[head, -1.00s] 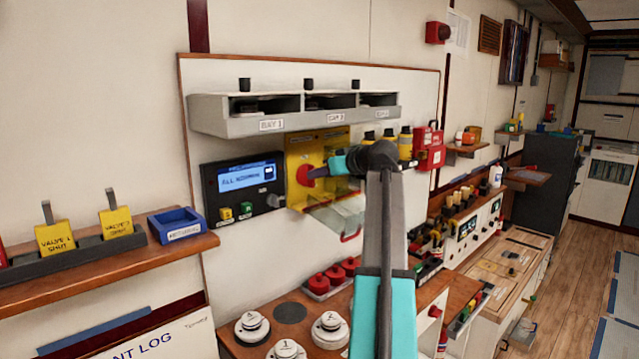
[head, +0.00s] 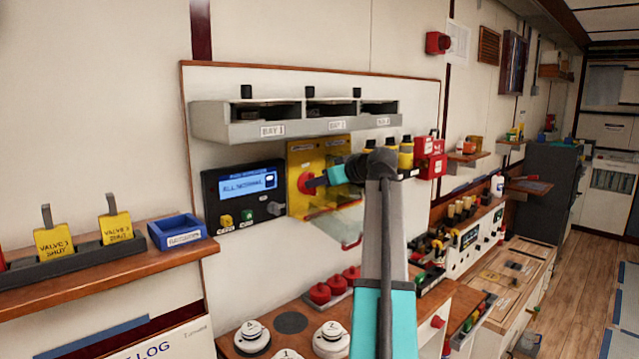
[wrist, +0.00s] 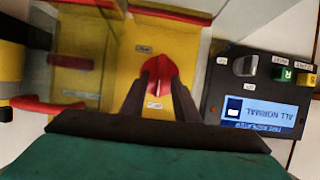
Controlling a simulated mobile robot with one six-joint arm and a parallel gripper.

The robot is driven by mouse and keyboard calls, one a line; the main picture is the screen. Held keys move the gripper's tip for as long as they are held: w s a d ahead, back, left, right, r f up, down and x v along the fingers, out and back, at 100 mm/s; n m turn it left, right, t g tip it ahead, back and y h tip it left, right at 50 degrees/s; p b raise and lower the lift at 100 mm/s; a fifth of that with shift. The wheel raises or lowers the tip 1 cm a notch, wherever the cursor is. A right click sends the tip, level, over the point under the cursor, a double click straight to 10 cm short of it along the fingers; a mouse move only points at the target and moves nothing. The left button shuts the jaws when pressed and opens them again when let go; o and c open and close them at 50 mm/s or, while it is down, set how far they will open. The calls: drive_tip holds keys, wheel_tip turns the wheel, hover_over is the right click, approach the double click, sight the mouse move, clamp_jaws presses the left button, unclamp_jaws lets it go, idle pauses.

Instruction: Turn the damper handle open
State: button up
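A red handle (head: 306,183) sits on a yellow panel (head: 297,156) on the wall board. I take it for the damper handle; the labels beside it are too small to read. My gripper (head: 317,182) reaches to it from the right. In the wrist view the red handle (wrist: 159,72) shows between and around the tips of my two dark fingers (wrist: 161,76). The fingertips are at the handle, with red visible between them. I cannot tell whether they press on it. My wrist and arm hide the panel's right part in the head view.
A clear flap with a red edge (head: 351,243) juts out below the yellow panel. A black panel with a lit screen (head: 248,184) is at left. A grey shelf (head: 290,129) overhangs above. Red knobs (head: 319,293) and white discs (head: 332,339) stand on the counter below.

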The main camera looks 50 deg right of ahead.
drive_tip(key=shift+s, duration=0.1)
drive_tip(key=d+b+v, duration=0.1)
drive_tip(key=b+v, duration=0.1)
drive_tip(key=v, duration=1.1)
drive_tip(key=shift+s+a, duration=0.3)
drive_tip(key=shift+a, duration=0.2)
drive_tip(key=shift+r, duration=0.15)
drive_tip(key=shift+s, duration=0.1)
